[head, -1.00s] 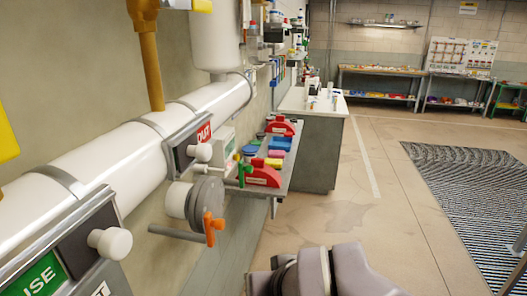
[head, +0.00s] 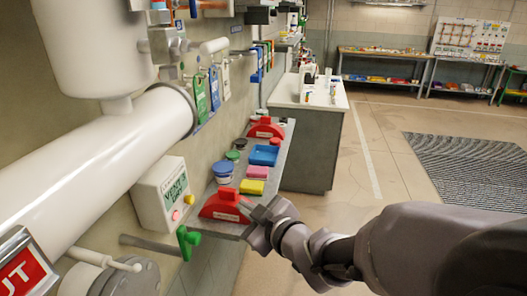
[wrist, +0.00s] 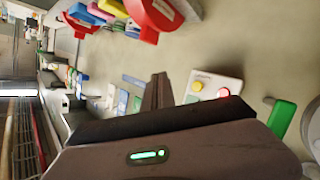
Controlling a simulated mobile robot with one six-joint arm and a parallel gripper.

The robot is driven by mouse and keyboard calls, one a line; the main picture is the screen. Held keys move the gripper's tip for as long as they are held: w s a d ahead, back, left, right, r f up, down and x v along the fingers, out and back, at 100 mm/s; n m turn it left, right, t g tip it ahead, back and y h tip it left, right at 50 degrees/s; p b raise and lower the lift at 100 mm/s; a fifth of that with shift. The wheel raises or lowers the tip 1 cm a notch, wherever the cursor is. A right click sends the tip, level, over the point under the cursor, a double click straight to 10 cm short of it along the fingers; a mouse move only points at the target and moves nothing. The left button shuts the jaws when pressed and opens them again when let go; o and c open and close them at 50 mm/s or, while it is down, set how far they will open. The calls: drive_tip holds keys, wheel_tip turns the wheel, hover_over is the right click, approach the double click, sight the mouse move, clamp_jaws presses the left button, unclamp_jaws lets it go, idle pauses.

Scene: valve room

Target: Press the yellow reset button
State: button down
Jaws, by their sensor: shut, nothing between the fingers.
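A white box (head: 158,195) labelled "VENT" hangs on the wall in the head view. Its lower front carries a yellow button (head: 189,199) and a pinkish-red button (head: 176,215). In the wrist view the yellow button (wrist: 197,86) and the red button (wrist: 223,92) show on the white box, just right of my fingers. My gripper (head: 246,208) is shut and empty. In the head view it appears right of the box, in front of the shelf's near end. In the wrist view the shut fingers (wrist: 158,88) are apart from the buttons.
A wall shelf (head: 273,173) holds a red holder (head: 224,204), a yellow block (head: 252,187), a blue tray (head: 263,155) and tubs. A green-handled valve (head: 187,241) sits below the box. A white pipe (head: 110,160) runs above. Open floor lies to the right.

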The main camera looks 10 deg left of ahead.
sight(189, 200)
drive_tip(key=a+b, duration=0.1)
drive_tip(key=a, duration=0.8)
idle(0.3)
drive_tip(key=shift+r, duration=0.1)
drive_tip(key=shift+a+b, duration=0.15)
drive_tip(key=shift+b, duration=0.25)
idle(1.4)
